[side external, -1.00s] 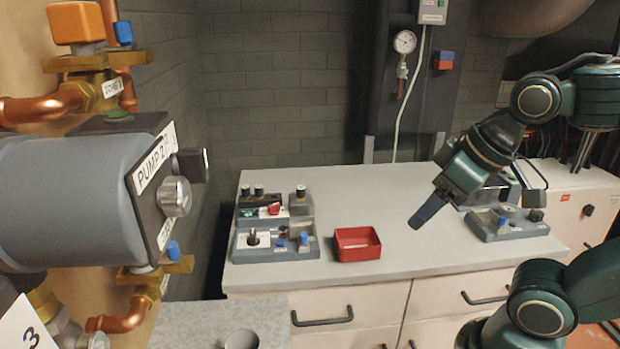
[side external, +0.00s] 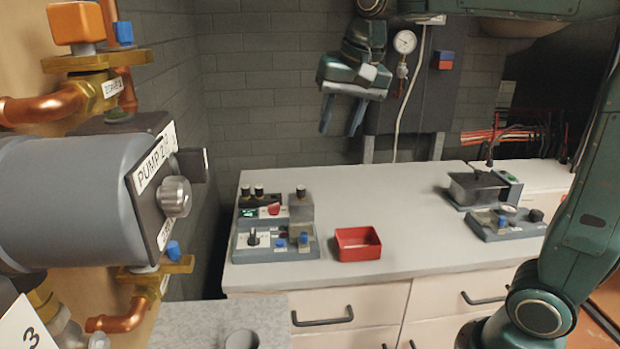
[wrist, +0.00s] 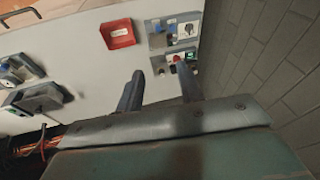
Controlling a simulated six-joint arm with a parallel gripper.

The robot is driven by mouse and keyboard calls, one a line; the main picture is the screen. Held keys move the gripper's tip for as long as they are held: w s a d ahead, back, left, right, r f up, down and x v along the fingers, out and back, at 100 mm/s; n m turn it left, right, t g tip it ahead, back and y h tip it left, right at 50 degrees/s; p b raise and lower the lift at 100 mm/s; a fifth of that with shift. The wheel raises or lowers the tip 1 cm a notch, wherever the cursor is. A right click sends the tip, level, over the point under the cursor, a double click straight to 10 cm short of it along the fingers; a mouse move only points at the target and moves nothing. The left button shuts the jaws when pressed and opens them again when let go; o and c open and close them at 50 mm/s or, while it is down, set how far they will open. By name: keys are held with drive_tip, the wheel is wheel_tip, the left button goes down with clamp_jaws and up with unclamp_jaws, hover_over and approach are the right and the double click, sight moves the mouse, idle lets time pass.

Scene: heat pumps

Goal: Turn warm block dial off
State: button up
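My gripper (side external: 341,128) is open and empty, raised above the back of the bench near the wall, fingers pointing down. In the wrist view its two fingers (wrist: 158,74) are apart with nothing between them. A grey control station (side external: 275,238) on the left of the bench has several black knobs, a green display, a red button and blue knobs; one black dial (side external: 253,238) is on its front panel. It also shows in the wrist view (wrist: 158,41), beyond the fingertips. I cannot read a label that says which dial is the warm block's.
A red open tray (side external: 358,256) is right of the station. A gauge panel (side external: 508,233) and a dark box (side external: 474,190) stand on the bench's right. Pump 2 (side external: 70,195) and copper pipes fill the left foreground. The bench middle (side external: 410,220) is clear.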

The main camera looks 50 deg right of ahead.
drive_tip(key=w+d+m+g, duration=0.1)
drive_tip(key=w+d+m, duration=0.15)
drive_tip(key=w, duration=0.55)
drive_tip(key=m+g, duration=0.3)
drive_tip(key=m, duration=0.7)
hover_over(274, 205)
wheel_tip(274, 205, down, 16)
drive_tip(key=shift+w+d+f+m, duration=0.1)
drive_tip(key=shift+w+f+m, duration=0.05)
drive_tip(key=shift+f+m, duration=0.2)
drive_tip(key=shift+f, duration=0.15)
drive_tip(key=shift+f, duration=6.75)
clamp_jaws()
